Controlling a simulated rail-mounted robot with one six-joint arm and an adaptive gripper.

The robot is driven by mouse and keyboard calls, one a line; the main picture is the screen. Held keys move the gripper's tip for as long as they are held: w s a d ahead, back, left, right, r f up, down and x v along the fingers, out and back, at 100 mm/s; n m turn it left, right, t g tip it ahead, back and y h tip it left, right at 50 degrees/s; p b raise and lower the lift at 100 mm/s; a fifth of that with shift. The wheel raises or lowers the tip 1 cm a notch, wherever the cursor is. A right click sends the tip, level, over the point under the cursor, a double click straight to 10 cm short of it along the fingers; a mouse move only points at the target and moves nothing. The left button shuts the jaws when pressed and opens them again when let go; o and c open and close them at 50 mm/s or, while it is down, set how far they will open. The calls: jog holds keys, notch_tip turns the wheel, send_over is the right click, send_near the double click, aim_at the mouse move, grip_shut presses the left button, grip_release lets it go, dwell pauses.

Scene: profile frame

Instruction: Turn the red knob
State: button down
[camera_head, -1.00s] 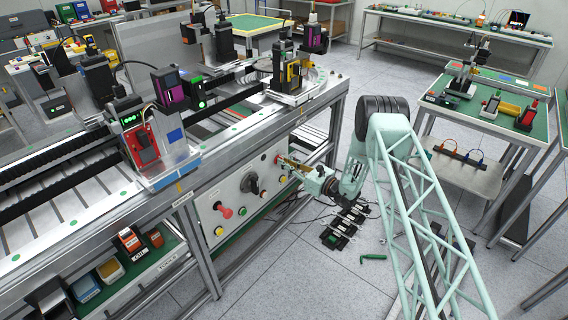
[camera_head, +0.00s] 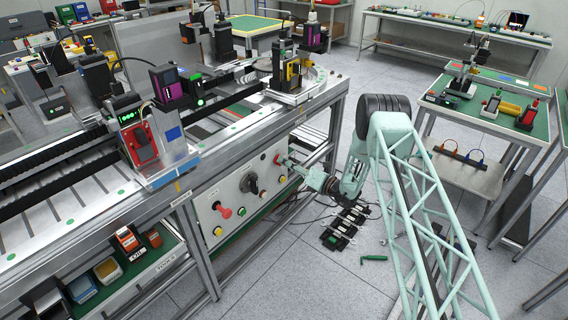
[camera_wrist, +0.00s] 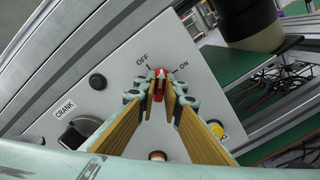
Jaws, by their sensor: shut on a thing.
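The red knob (camera_wrist: 159,86) is on the white control panel (camera_wrist: 105,62), between the labels OFF and ON. In the wrist view its handle sits between the two fingertips of my gripper (camera_wrist: 160,93), which is shut on it. The knob lies roughly along the line between the fingers, and its upper end shows red and white. In the head view my gripper (camera_head: 288,163) reaches the right part of the panel front, beside the red knob (camera_head: 277,160). The fingers hide the knob's sides.
A black CRANK knob (camera_wrist: 77,132), a black button (camera_wrist: 97,82), an orange button (camera_wrist: 157,156) and a yellow button (camera_wrist: 216,129) surround the knob. In the head view a red mushroom button (camera_head: 222,210) is further left. Cables and black modules (camera_head: 346,225) lie on the floor.

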jog(key=shift+f+m, duration=0.15)
jog(key=shift+m, duration=4.45)
jog(key=c, duration=2.7)
grip_release()
jog(key=shift+c, duration=0.2)
jog(key=shift+d, duration=0.1)
jog(key=v, duration=1.2)
